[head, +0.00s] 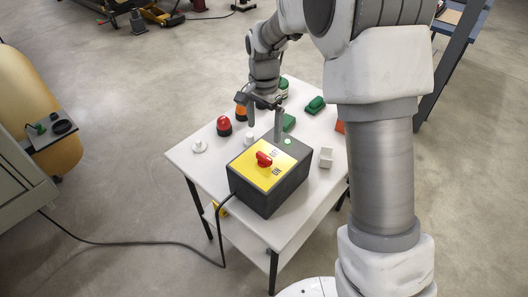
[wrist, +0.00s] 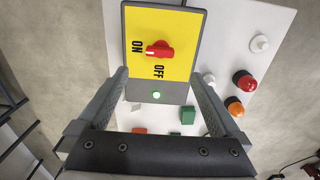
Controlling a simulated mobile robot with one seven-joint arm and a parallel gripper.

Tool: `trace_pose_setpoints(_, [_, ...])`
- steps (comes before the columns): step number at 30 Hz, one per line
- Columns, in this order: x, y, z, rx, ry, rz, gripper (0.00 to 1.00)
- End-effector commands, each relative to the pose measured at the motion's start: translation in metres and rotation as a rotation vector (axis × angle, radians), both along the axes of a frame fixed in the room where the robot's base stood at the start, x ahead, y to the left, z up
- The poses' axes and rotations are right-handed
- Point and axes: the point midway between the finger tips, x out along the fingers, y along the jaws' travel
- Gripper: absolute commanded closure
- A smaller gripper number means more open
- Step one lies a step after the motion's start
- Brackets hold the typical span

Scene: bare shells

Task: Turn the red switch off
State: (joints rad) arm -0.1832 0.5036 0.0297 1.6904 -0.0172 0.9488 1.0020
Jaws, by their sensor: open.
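The red switch (head: 263,159) is a rotary knob on the yellow plate of a dark grey box (head: 284,190) on the white table. In the wrist view the red switch (wrist: 159,50) lies crosswise, its left end toward the ON label (wrist: 138,46); the OFF label (wrist: 158,71) is below it. A green light (wrist: 156,96) on the box is lit. My gripper (head: 264,128) is open and empty, above the far side of the box, apart from the knob. In the wrist view my gripper (wrist: 159,76) has its fingers spread wide on either side of the box's near part.
Around the box on the white table (head: 188,157) stand a red beacon (head: 224,126), an orange beacon (head: 241,112), a white knob (head: 199,146), green parts (head: 316,104) and a small white block (head: 326,157). A black cable (head: 140,243) runs from the box across the floor.

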Motion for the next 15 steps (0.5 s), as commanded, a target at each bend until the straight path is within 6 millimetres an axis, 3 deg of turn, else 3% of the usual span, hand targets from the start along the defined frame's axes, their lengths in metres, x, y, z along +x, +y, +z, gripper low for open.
trace_pose_setpoints(9, [-0.001, 0.0, -0.069, -0.001, 0.004, 0.001, 0.0])
trace_pose_setpoints(15, [0.0, 0.0, -0.098, 0.0, 0.001, 0.001, 0.0])
